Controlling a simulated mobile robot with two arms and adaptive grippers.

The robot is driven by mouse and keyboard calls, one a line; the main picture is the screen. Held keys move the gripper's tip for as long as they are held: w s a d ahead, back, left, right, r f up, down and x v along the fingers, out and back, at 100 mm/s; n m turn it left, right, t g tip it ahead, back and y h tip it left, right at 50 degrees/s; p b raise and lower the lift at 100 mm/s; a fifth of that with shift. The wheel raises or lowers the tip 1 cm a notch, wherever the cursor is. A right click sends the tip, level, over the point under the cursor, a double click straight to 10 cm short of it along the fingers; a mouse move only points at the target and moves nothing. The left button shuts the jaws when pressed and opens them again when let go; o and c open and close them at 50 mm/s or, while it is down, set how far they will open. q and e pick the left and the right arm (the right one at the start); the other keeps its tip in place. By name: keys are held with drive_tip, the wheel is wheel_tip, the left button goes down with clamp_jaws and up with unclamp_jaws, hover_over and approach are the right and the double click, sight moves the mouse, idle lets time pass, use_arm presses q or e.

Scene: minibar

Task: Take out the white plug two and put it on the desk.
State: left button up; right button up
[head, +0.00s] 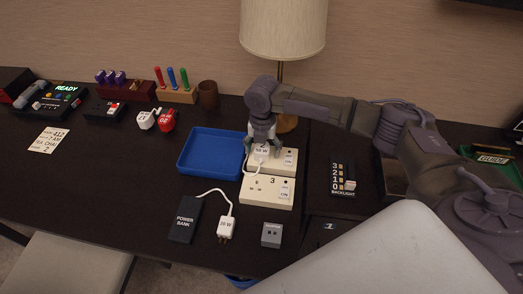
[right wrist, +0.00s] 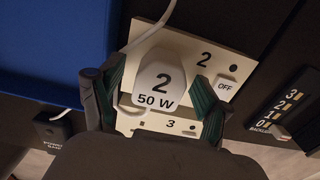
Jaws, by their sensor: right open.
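The white plug two (right wrist: 160,78), marked "2" and "50 W", sits in the socket plate labelled 2 (right wrist: 205,50). It also shows in the head view (head: 262,150), partly covered by my gripper. My right gripper (head: 262,137) points down over it. In the right wrist view its fingers (right wrist: 153,95) stand open on either side of the plug; whether they touch it I cannot tell. A white cord (right wrist: 152,28) runs from the plug. The switch beside it (right wrist: 225,90) reads OFF. The dark desk (head: 100,185) lies around. My left gripper is not in view.
A blue tray (head: 180,165) lies left of the sockets. Socket plate 3 (head: 254,196) is in front, with a white charger (head: 226,227), power bank (head: 186,220) and grey adapter (head: 271,235) nearby. A lamp (head: 283,28) stands behind. The desk's left front is clear.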

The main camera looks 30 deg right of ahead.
sight(262, 147)
drive_tip(key=shift+p, duration=0.45)
drive_tip(key=shift+r, duration=0.1)
idle(0.6)
drive_tip(key=shift+p, duration=0.4)
clamp_jaws()
drive_tip(key=shift+r+p, duration=2.95)
drive_tip(key=shift+p, duration=0.4)
